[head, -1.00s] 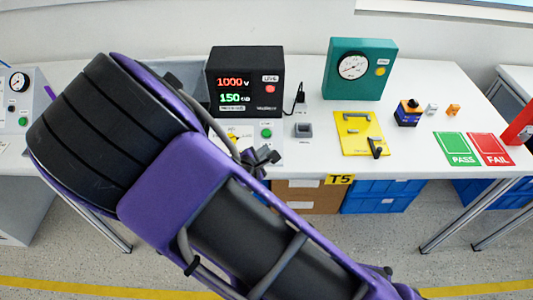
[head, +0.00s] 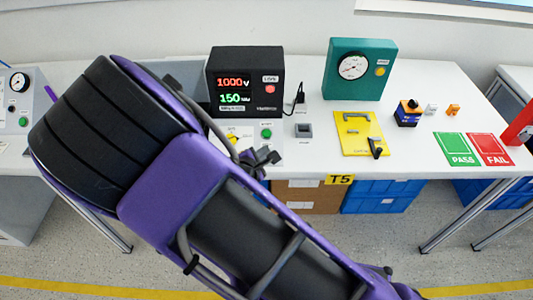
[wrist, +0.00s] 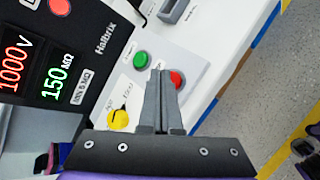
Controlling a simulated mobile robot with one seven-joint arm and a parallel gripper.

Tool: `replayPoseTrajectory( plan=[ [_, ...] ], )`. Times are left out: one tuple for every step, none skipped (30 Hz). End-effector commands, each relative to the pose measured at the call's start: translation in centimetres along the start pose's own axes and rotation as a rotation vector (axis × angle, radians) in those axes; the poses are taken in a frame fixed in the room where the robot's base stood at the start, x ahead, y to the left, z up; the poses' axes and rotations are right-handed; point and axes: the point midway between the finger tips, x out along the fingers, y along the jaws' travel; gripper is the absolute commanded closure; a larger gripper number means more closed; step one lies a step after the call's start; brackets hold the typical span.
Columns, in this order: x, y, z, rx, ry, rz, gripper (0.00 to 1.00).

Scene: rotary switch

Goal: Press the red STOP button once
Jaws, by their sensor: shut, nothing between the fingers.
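The red STOP button (wrist: 177,79) sits on a pale panel, right beside my gripper's right finger in the wrist view, which partly covers it. My gripper (wrist: 160,72) is shut and empty, its tips between the red button and a green button (wrist: 141,60). I cannot tell whether the fingers touch the red button. In the head view my gripper (head: 262,157) is low at the panel's front, and the red button is hidden there.
A yellow rotary knob (wrist: 120,118) is left of my fingers. The black meter (head: 245,65) with lit digits stands behind the panel. A grey socket block (head: 303,130), yellow plate (head: 352,122) and teal gauge box (head: 342,92) stand to the right.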

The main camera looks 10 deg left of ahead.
Motion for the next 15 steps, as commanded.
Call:
replayPoseTrajectory(
  plan=[
    [0.09,-0.03,0.00,-0.001,-0.001,-0.001,1.00],
    [0.16,-0.06,-0.04,-0.001,-0.001,0.000,1.00],
    [0.25,-0.12,-0.12,0.000,-0.001,0.000,1.00],
    [0.33,-0.17,-0.18,0.000,-0.001,0.000,1.00],
    [0.39,-0.23,-0.24,0.000,0.000,0.000,1.00],
    [0.45,-0.29,-0.30,0.000,0.000,0.000,1.00],
    [0.48,-0.32,-0.34,0.000,0.000,0.000,1.00],
    [0.48,-0.33,-0.36,0.000,0.000,0.000,1.00],
    [0.48,-0.33,-0.36,0.001,0.000,0.000,1.00],
    [0.48,-0.33,-0.36,0.001,0.000,0.000,1.00],
    [0.48,-0.33,-0.36,0.001,0.000,0.000,1.00],
    [0.48,-0.33,-0.36,0.001,0.000,0.000,1.00],
    [0.48,-0.33,-0.36,0.001,0.000,0.000,1.00],
    [0.48,-0.33,-0.36,0.001,0.000,0.000,1.00],
    [0.48,-0.34,-0.36,0.001,0.000,0.000,1.00]
  ],
)
